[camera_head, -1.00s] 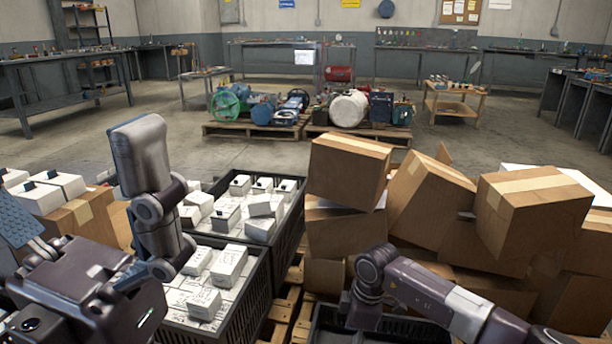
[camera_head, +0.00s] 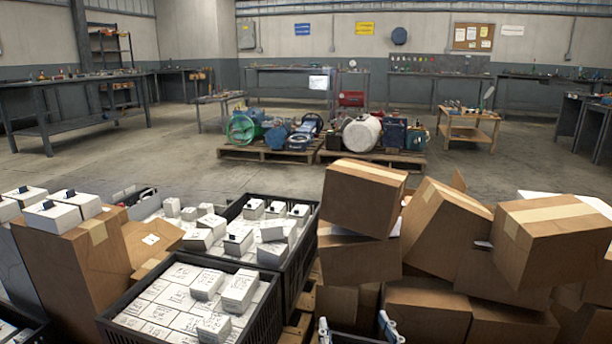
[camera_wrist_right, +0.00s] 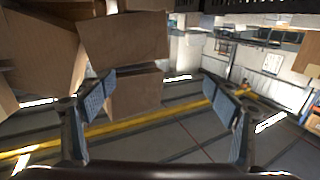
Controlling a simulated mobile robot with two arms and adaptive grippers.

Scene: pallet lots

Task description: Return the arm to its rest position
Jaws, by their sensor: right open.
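My right gripper (camera_head: 357,329) shows only as two fingertips at the bottom edge of the head view, in front of the cardboard boxes. In the right wrist view its two blue-padded fingers (camera_wrist_right: 158,96) stand wide apart with nothing between them. Brown boxes (camera_wrist_right: 125,40) appear beyond the fingers there, and how far off they are I cannot tell. My left arm and gripper are out of view.
Stacked cardboard boxes (camera_head: 365,196) lean in a pile at right. Black crates (camera_head: 270,318) of small white boxes (camera_head: 240,290) stand left of it. A tall carton (camera_head: 75,262) stands at far left. Machine-part pallets (camera_head: 270,155) lie behind, with open floor around them.

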